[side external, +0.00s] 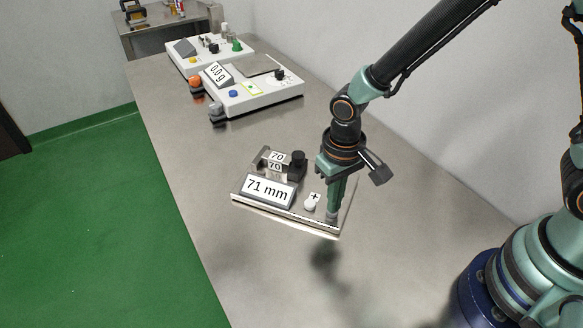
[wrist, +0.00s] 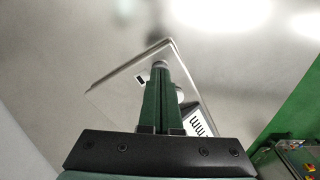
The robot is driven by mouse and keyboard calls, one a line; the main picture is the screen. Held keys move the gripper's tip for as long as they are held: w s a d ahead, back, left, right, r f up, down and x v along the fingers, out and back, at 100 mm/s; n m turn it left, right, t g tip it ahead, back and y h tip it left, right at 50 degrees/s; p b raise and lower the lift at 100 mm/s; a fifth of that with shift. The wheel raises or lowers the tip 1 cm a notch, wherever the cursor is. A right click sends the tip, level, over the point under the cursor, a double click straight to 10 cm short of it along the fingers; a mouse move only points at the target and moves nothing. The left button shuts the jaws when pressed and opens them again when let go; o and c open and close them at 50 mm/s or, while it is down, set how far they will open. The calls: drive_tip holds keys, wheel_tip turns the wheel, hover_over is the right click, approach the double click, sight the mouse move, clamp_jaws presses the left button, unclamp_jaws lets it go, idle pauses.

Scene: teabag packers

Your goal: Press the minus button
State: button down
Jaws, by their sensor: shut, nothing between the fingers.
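The device is a pale flat plate (side external: 290,213) with a tilted display (side external: 267,190) reading "71 mm". A white round button (side external: 310,204) stands beside a "+" label (side external: 315,196). My gripper (side external: 332,214) is shut and empty, pointing down over the plate's right front corner. In the wrist view its fingertips (wrist: 161,70) meet or cover a small pale round button (wrist: 160,64), likely the minus button; I cannot tell whether it is pressed in. A small dark-marked label (wrist: 142,79) lies left of the fingers. The fingers partly hide another white button (wrist: 180,95).
Behind the display stand a black knob (side external: 297,163) and blocks marked "70" and "76" (side external: 276,162). A white scale reading "0.0 g" (side external: 262,92) and another white device (side external: 205,52) stand farther back on the steel table (side external: 180,140). The table's front left is clear.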

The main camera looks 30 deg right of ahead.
drive_tip(key=shift+f, duration=0.1)
drive_tip(key=shift+s+f, duration=0.1)
drive_tip(key=shift+f, duration=0.95)
wheel_tip(320, 180, up, 15)
drive_tip(key=shift+w+f, duration=0.15)
drive_tip(key=shift+w, duration=0.1)
idle(0.4)
drive_tip(key=s+d+r+t, duration=0.1)
drive_tip(key=d+r+t, duration=0.1)
drive_tip(key=d+r, duration=0.2)
drive_tip(key=s+d+r+t, duration=0.2)
drive_tip(key=d+r, duration=0.3)
drive_tip(key=d, duration=0.6)
drive_tip(key=shift+s+d+t, duration=0.2)
drive_tip(key=shift+s+t, duration=0.05)
drive_tip(key=shift+t, duration=0.55)
